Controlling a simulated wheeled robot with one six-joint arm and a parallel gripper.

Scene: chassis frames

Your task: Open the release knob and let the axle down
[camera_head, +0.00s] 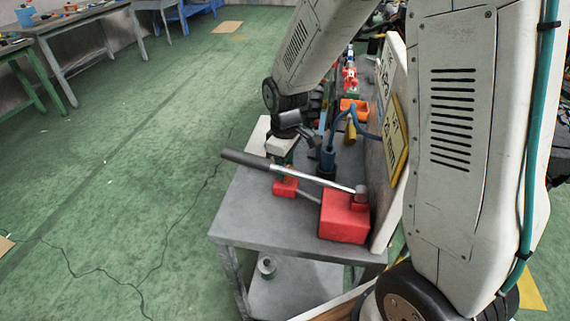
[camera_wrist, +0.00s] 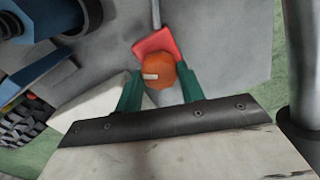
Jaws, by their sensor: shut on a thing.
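The release knob (camera_wrist: 160,74) is orange with a white mark and sits on a small red block (camera_wrist: 155,42) in the wrist view. My gripper (camera_wrist: 160,88) has its green fingers on both sides of the knob and is shut on it. In the head view my gripper (camera_head: 283,160) points down over the small red block (camera_head: 285,188) on a grey table; the knob is hidden there. A pump lever (camera_head: 290,172) with a black grip runs from a larger red box (camera_head: 343,216) in front of the gripper. I cannot make out the axle clearly.
Workbenches (camera_head: 50,30) stand far left. The green floor left of the table is mostly clear.

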